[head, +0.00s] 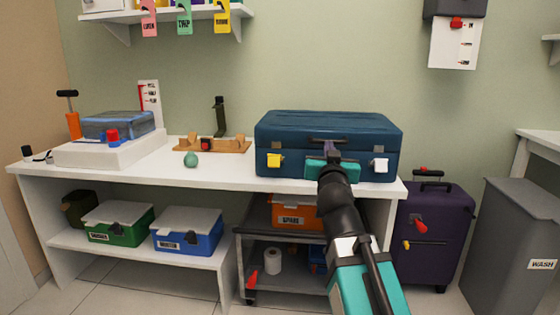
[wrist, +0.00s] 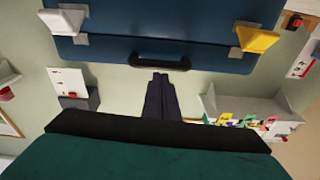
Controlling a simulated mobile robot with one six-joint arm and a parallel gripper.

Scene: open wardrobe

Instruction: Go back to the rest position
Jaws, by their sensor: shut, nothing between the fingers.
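My gripper (head: 331,150) is in front of the blue suitcase (head: 285,134) on the white bench. In the wrist view its two dark fingers (wrist: 160,82) are together with nothing between them. The tips point toward the suitcase's black handle (wrist: 160,62) and appear just short of it; I cannot tell the exact gap. The suitcase is closed. It has a yellow latch (head: 273,160) on the left and a white latch (head: 379,165) on the right. My teal arm reaches up from the lower right and hides part of the suitcase front.
The white bench (head: 225,176) holds a clear blue-tinted case (head: 118,125), a green ball (head: 190,159) and a wooden rack (head: 240,147). A grey cart (head: 265,231) stands beneath. A purple suitcase (head: 440,222) and grey bin (head: 510,235) stand right. A shelf (head: 190,15) hangs above.

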